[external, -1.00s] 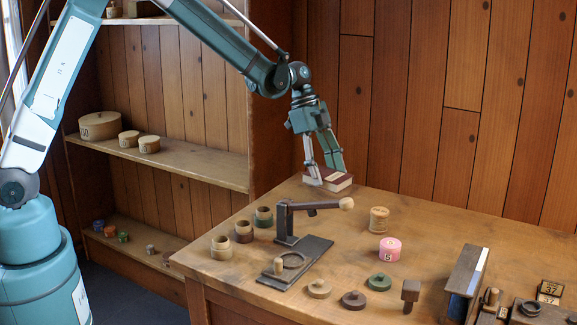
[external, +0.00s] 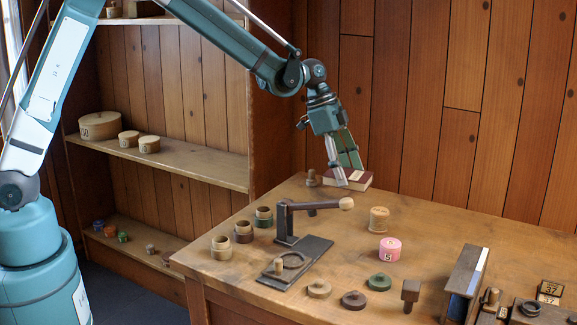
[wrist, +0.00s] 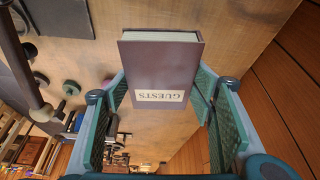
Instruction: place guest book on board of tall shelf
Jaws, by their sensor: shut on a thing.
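The guest book (external: 357,182), dark red with pale pages, is at the far end of the table, by the panelled wall. My gripper (external: 349,172) is shut on it, with a finger on either side. In the wrist view the book (wrist: 160,68) fills the space between the green finger pads and shows its GUESTS label upside down. I cannot tell whether it touches the table. The tall shelf (external: 272,120) stands at the left, away from my gripper. Its middle board (external: 200,167) carries round boxes at its left, and its right part is bare.
A lever press (external: 287,222), spool rings (external: 243,232), a pale spool (external: 379,219) and a pink spool (external: 390,248) stand nearer on the table (external: 350,255). The shelf's side panel rises between table and boards.

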